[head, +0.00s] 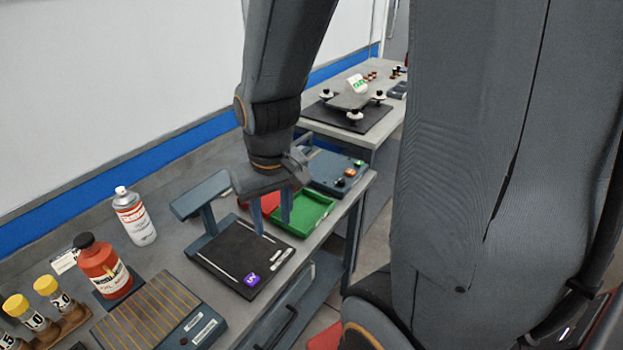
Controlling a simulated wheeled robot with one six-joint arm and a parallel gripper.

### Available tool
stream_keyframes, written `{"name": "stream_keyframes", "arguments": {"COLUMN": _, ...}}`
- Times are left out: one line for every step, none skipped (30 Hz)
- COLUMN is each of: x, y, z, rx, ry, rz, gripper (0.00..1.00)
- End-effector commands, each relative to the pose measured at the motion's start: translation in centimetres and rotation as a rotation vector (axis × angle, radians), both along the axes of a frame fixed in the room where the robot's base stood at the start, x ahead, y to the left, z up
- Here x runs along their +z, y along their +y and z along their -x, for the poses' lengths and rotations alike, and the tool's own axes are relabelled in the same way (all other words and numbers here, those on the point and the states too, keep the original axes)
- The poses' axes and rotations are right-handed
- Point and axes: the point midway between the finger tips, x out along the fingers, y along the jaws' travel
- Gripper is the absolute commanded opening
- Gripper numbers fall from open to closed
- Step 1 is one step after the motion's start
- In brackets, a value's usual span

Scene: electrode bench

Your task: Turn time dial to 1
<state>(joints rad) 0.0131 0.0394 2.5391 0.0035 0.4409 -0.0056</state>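My gripper (273,222) points down over the right part of the black pad of the UV station (225,252), near the green tray. Its two fingers are apart, with nothing visible between them. The station has a purple UV label on its front corner and a blue-grey arched head (200,193) at its back left. I cannot make out a time dial for certain. My arm and gripper hide part of the area between.
A green tray (318,232) and a red tray (244,204) lie beside the gripper. A spray can (136,218), a red bottle (100,268), a slatted plate (150,318) and yellow-capped vials (48,287) stand at left. Another bench (316,125) stands behind.

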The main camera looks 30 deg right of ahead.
Motion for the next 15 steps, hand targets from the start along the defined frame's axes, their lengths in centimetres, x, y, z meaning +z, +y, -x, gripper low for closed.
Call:
{"name": "stream_keyframes", "arguments": {"x": -0.1, "y": -0.8, "z": -1.1, "rx": -0.016, "ry": 0.004, "rz": 0.001, "gripper": 0.38}}
{"name": "stream_keyframes", "arguments": {"x": -0.1, "y": -1.6, "z": -1.9, "rx": -0.031, "ry": 0.008, "rz": 0.001, "gripper": 0.38}}
{"name": "stream_keyframes", "arguments": {"x": -0.2, "y": -2.8, "z": -3.2, "rx": -0.053, "ry": 0.013, "rz": 0.001, "gripper": 0.38}}
{"name": "stream_keyframes", "arguments": {"x": -0.3, "y": -3.9, "z": -4.3, "rx": -0.07, "ry": 0.019, "rz": 0.002, "gripper": 0.38}}
{"name": "stream_keyframes", "arguments": {"x": -0.4, "y": -5.1, "z": -5.5, "rx": -0.089, "ry": 0.025, "rz": 0.002, "gripper": 0.38}}
{"name": "stream_keyframes", "arguments": {"x": -0.6, "y": -7.1, "z": -7.2, "rx": -0.116, "ry": 0.033, "rz": 0.002, "gripper": 0.38}}
{"name": "stream_keyframes", "arguments": {"x": -0.8, "y": -8.7, "z": -8.4, "rx": -0.138, "ry": 0.041, "rz": 0.002, "gripper": 0.38}}
{"name": "stream_keyframes", "arguments": {"x": -1.0, "y": -10.4, "z": -9.7, "rx": -0.159, "ry": 0.046, "rz": 0.001, "gripper": 0.38}}
{"name": "stream_keyframes", "arguments": {"x": -1.3, "y": -12.8, "z": -11.0, "rx": -0.188, "ry": 0.057, "rz": -0.001, "gripper": 0.38}}
{"name": "stream_keyframes", "arguments": {"x": -1.6, "y": -14.6, "z": -11.9, "rx": -0.209, "ry": 0.065, "rz": -0.002, "gripper": 0.38}}
{"name": "stream_keyframes", "arguments": {"x": -1.9, "y": -16.5, "z": -12.8, "rx": -0.228, "ry": 0.071, "rz": -0.004, "gripper": 0.38}}
{"name": "stream_keyframes", "arguments": {"x": -2.3, "y": -18.9, "z": -13.7, "rx": -0.254, "ry": 0.08, "rz": -0.006, "gripper": 0.38}}
{"name": "stream_keyframes", "arguments": {"x": -2.6, "y": -20.6, "z": -14.2, "rx": -0.272, "ry": 0.086, "rz": -0.008, "gripper": 0.38}}
{"name": "stream_keyframes", "arguments": {"x": -2.9, "y": -22.3, "z": -14.7, "rx": -0.289, "ry": 0.09, "rz": -0.009, "gripper": 0.38}}
{"name": "stream_keyframes", "arguments": {"x": -3.3, "y": -24.4, "z": -15.2, "rx": -0.309, "ry": 0.098, "rz": -0.012, "gripper": 0.38}}
